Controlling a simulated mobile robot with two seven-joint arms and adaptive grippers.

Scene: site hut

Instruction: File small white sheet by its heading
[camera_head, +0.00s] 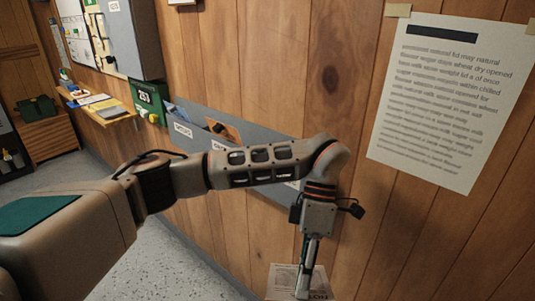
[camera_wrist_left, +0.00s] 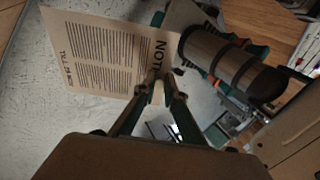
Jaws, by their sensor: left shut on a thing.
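The small white sheet (camera_head: 282,279) is at the bottom of the head view, with my left gripper (camera_head: 304,284) shut on it. In the left wrist view the sheet (camera_wrist_left: 100,48) shows dense printed text, and its large heading begins with "NOT". My left gripper (camera_wrist_left: 158,88) grips the sheet near the heading; the rest of the heading is hidden. A grey wall rack (camera_head: 198,140) with white labels is on the wood wall, partly hidden behind my left arm. One label (camera_head: 183,130) is visible but too small to read. My right gripper is not in view.
A large printed notice (camera_head: 440,100) is taped to the wall at right. Orange-brown material (camera_head: 224,129) sticks out of the rack. A green box (camera_head: 149,101) and yellow shelf (camera_head: 100,111) are farther left. Speckled floor (camera_head: 150,262) shows below my arm.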

